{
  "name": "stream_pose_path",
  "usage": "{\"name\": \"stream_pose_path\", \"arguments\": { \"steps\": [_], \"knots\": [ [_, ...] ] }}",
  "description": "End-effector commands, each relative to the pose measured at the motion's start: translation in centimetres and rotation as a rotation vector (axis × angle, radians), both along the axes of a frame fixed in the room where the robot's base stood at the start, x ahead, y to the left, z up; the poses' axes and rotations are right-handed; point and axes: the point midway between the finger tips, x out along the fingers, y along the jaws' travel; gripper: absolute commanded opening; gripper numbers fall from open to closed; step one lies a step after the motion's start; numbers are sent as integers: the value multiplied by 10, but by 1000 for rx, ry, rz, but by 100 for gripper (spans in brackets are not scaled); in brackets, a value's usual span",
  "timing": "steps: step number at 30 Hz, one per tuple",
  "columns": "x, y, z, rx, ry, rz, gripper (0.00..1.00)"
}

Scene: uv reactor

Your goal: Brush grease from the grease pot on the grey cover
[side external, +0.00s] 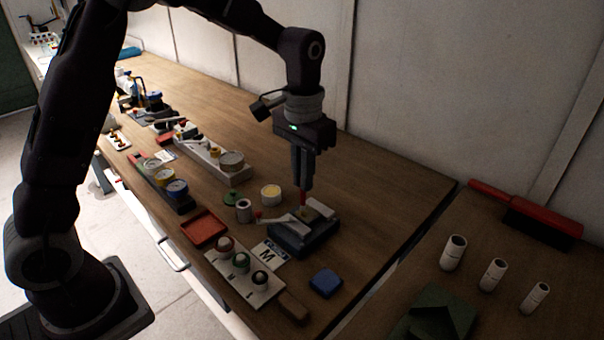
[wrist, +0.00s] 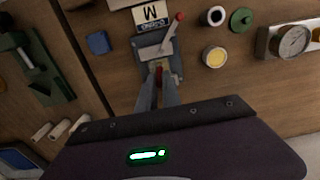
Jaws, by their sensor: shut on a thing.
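A green lid (side external: 232,198) and a small grey-white cup (side external: 243,211) stand left of the pot. A red tray (side external: 204,228), an M card (side external: 270,252), a white rack (side external: 245,275) and a blue block (side external: 326,282) lie nearby. Table behind the pot is clear.

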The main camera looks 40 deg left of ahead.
Motion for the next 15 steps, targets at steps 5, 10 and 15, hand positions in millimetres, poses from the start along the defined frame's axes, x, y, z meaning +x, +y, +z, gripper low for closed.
{"name": "stream_pose_path", "arguments": {
  "steps": [5,10,15],
  "knots": [
    [0,-6,1,0,0,-2,0],
    [0,-7,1,0,1,-1,0],
    [0,-9,0,0,1,-1,0]
  ]
}}
